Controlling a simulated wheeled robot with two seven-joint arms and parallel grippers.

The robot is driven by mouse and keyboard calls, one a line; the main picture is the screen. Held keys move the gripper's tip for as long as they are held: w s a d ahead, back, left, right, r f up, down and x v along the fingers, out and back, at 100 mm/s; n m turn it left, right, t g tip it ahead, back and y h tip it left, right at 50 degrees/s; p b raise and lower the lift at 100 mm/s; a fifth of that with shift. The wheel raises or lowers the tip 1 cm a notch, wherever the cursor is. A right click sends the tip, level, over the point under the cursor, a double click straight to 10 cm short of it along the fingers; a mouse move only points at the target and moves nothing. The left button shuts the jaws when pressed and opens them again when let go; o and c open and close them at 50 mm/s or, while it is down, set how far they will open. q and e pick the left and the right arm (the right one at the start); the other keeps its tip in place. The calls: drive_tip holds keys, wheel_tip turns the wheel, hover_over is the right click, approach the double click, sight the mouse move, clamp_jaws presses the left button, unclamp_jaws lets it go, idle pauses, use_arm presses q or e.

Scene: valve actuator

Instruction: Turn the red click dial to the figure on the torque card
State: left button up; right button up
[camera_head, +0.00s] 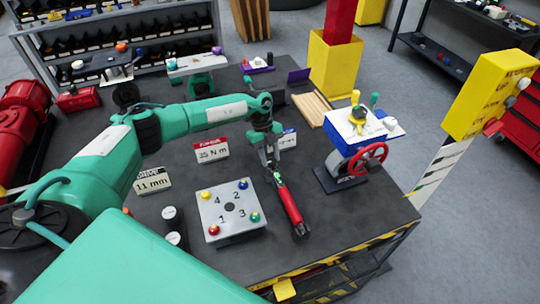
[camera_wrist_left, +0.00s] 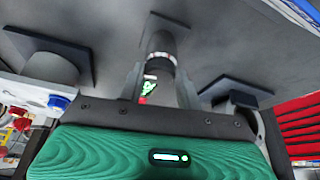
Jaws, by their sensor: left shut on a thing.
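The torque card (camera_head: 212,149) stands on the dark bench with a red header and reads about 25 N m. A torque tool with a red handle (camera_head: 290,205) reaches from my left gripper (camera_head: 268,160) toward the bench's front edge. In the left wrist view, the fingers are closed around a dark cylinder with a pale ring (camera_wrist_left: 160,58). A small green marking and a bit of red (camera_wrist_left: 147,92) show between the fingers. I take the cylinder for part of the tool. The red click dial itself cannot be made out clearly. My right gripper is not in view.
A white plate (camera_head: 231,226) with numbered coloured knobs lies left of the tool. A valve with a red handwheel (camera_head: 368,158) stands to its right. An 11 mm card (camera_head: 152,181) stands at left; another card (camera_head: 288,138) is partly hidden. The bench's front right is clear.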

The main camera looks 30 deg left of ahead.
use_arm(q)
drive_tip(key=shift+w+d+f+m+g+b, duration=0.15)
drive_tip(key=shift+m+g+b, duration=0.15)
drive_tip(key=shift+m+b, duration=0.6)
drive_tip(key=m+y+b, duration=0.1)
drive_tip(key=m+b, duration=0.2)
drive_tip(key=m+g+y+b, duration=0.1)
drive_tip(key=m+b, duration=0.1)
drive_tip(key=b, duration=0.1)
drive_tip(key=shift+w+d+m+b, duration=0.1)
drive_tip(key=shift+d+m+b, duration=0.1)
drive_tip(key=shift+m+b, duration=0.2)
drive_tip(key=m+y+b, duration=0.1)
drive_tip(key=m+b, duration=0.1)
drive_tip(key=shift+d+m+g, duration=0.1)
drive_tip(key=shift+m+g, duration=0.2)
drive_tip(key=shift+d+m+y+b, duration=0.15)
drive_tip(key=shift+m+y+b, duration=0.65)
drive_tip(key=shift+m+b, duration=0.8)
drive_tip(key=shift+m, duration=0.4)
drive_tip(key=shift+r, duration=0.2)
drive_tip(key=o, duration=1)
